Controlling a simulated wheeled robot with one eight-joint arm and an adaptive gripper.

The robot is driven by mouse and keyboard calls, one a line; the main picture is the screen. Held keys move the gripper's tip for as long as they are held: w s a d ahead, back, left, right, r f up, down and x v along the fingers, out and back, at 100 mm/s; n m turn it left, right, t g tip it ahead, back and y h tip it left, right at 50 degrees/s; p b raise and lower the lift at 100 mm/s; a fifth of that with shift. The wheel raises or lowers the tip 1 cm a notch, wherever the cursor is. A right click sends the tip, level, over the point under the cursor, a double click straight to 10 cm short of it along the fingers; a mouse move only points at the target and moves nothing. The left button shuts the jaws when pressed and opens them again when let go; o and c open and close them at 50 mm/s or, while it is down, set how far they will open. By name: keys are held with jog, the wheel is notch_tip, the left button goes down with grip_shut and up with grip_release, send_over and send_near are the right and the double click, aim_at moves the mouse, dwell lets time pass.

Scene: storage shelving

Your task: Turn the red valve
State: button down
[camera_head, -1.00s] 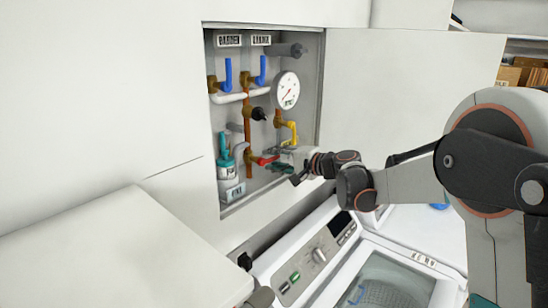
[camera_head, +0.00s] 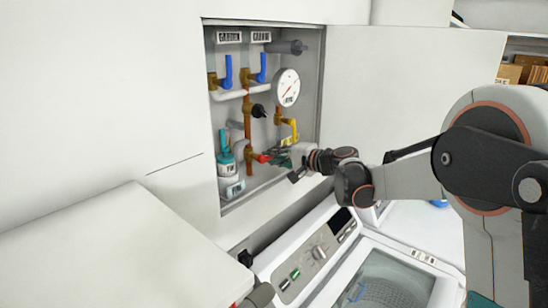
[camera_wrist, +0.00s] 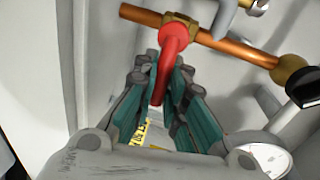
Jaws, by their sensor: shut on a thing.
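The red valve handle (camera_head: 263,158) sits low in the open wall cabinet, on a copper pipe. My gripper (camera_head: 279,156) reaches into the cabinet from the right and covers part of the handle. In the wrist view the red handle (camera_wrist: 172,58) hangs from a brass fitting on the copper pipe. Its end lies between the teal-padded fingers of my gripper (camera_wrist: 166,92), which are shut on it.
The cabinet (camera_head: 214,120) also holds blue handles (camera_head: 228,72), a round gauge (camera_head: 287,88), a yellow handle (camera_head: 291,128) and a teal-topped canister (camera_head: 226,160) left of the red handle. A washing machine (camera_head: 318,252) stands below. The cabinet door (camera_head: 405,90) is open at right.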

aim_at(268, 157)
jog(key=n+b, duration=0.1)
jog(key=r+n+t+b, duration=0.1)
jog(key=n, duration=0.1)
jog(key=n+b, duration=0.1)
jog(key=shift+s+a+r+n+h, duration=0.2)
jog(key=shift+s+r+n+h, duration=0.1)
jog(key=shift+h, duration=0.1)
jog(key=n, duration=0.1)
jog(key=n+t+b, duration=0.1)
jog(key=s+r+n+b, duration=0.1)
jog(key=shift+a+r+n, duration=0.1)
jog(key=shift+a+n, duration=0.25)
jog(key=shift+n, duration=0.05)
jog(key=n, duration=0.1)
jog(key=n+b, duration=0.1)
jog(key=n+t, duration=0.1)
jog(key=shift+s+a+r+b, duration=0.35)
jog(key=shift+s+b, duration=0.05)
jog(key=shift+s+a+r+n+t+b, duration=0.15)
jog(key=shift+s+n+b, duration=0.1)
jog(key=shift+n, duration=0.4)
jog(key=shift+s+a+f+n+t+b, duration=0.1)
jog(key=shift+n+b, duration=0.2)
jog(key=shift+n, duration=0.3)
jog(key=shift+s+a+r+n+t+b, duration=0.15)
jog(key=shift+s+n+b, duration=0.1)
jog(key=shift+n, duration=0.4)
jog(key=c, duration=1.6)
grip_release()
jog(key=shift+c, duration=0.2)
